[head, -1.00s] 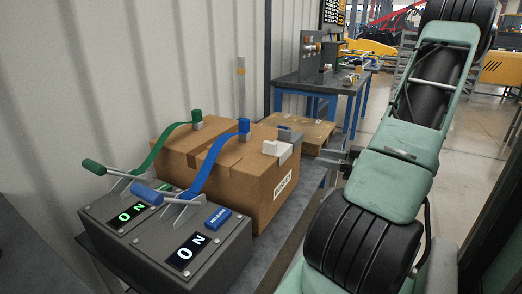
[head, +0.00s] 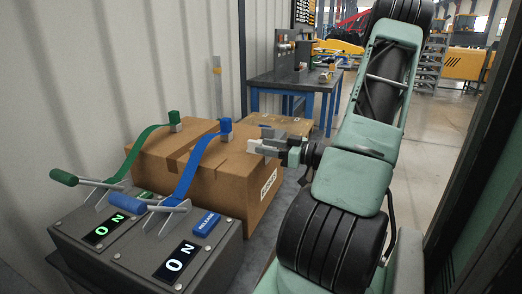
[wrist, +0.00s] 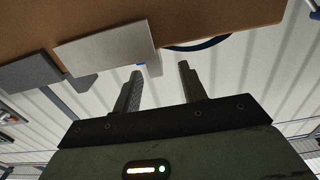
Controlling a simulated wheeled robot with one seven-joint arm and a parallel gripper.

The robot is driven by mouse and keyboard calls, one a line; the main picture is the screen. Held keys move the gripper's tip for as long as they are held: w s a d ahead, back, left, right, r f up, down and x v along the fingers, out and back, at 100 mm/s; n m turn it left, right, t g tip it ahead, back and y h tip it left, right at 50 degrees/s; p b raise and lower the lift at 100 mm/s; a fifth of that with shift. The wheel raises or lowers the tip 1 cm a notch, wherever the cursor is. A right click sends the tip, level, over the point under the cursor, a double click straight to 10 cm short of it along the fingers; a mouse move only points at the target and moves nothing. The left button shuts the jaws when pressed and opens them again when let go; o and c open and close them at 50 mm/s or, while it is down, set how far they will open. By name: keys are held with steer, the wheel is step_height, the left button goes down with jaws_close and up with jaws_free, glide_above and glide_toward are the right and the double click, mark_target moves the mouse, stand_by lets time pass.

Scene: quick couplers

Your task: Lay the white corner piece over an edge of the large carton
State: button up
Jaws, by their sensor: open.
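The large carton (head: 232,180) stands on a bench, also in the wrist view (wrist: 205,22). The white corner piece (head: 258,147) lies over its right top edge; in the wrist view its white flange (wrist: 108,46) rests along the carton's side. A grey corner piece (wrist: 30,71) sits beside it on the same edge. My gripper (wrist: 160,76) is open with nothing between its fingers. It is close to the carton's right side, near the white piece but apart from it in the wrist view. In the head view my gripper (head: 283,147) partly hides both pieces' surroundings.
A green strap (head: 146,145) and a blue strap (head: 193,160) arch over the carton from a dark control box (head: 215,250) with two levers. A smaller carton (head: 285,128) lies behind. A blue-legged table (head: 290,78) stands further back. Open floor lies to the right.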

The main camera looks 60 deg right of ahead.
mark_target(248, 142)
steer(key=shift+w+a+b, duration=0.1)
steer(key=shift+w+b, duration=0.4)
steer(key=shift+w, duration=2.35)
jaws_close()
